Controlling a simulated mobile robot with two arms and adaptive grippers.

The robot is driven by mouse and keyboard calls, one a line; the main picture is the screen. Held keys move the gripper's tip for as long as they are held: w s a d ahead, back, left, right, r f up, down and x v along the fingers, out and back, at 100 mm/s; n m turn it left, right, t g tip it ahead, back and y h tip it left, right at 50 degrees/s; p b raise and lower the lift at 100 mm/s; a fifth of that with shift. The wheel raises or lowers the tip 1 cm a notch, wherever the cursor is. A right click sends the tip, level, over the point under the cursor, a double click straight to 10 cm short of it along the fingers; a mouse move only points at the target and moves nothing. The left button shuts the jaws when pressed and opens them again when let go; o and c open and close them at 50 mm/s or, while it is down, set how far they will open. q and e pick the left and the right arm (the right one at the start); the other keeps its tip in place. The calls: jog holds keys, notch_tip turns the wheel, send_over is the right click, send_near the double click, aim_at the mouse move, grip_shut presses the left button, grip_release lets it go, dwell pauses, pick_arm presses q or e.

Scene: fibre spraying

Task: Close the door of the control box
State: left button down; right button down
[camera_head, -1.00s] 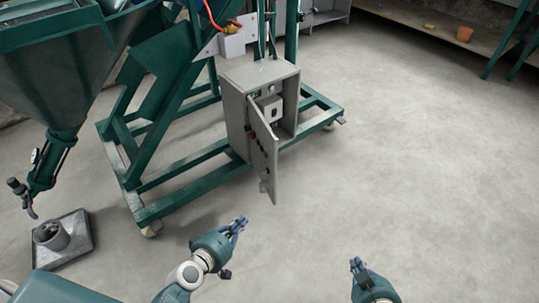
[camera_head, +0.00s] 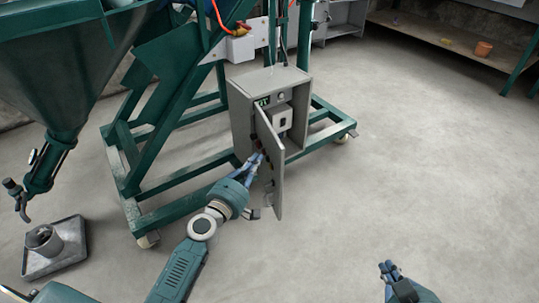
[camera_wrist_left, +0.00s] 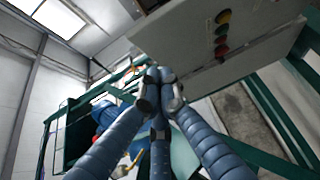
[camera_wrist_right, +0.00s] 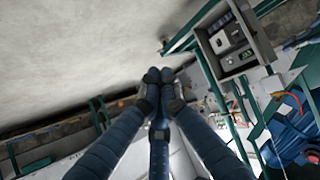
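The grey control box (camera_head: 241,117) stands on the green frame, with its door (camera_head: 274,185) hanging open toward me. White and grey devices (camera_head: 280,118) show inside. The door's outer face (camera_wrist_left: 245,30), with a column of coloured buttons, is close in the left wrist view. My left gripper (camera_head: 258,160) is at that outer face, its fingers together and empty; I cannot tell whether they touch the door. My right gripper (camera_head: 388,268) is low at the right, away from the box, with its fingers together and empty. The open box also shows in the right wrist view (camera_wrist_right: 207,52).
The green wheeled frame (camera_head: 175,208) surrounds the box's base. A hopper (camera_head: 65,75) and a grey tray (camera_head: 75,250) are at the left. A shelf (camera_head: 430,32) stands at the back right. The floor right of the box is clear.

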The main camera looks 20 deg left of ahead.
aim_at(276, 147)
pick_arm(q)
jog(key=shift+w+d, duration=1.7)
jog(key=shift+w, duration=0.1)
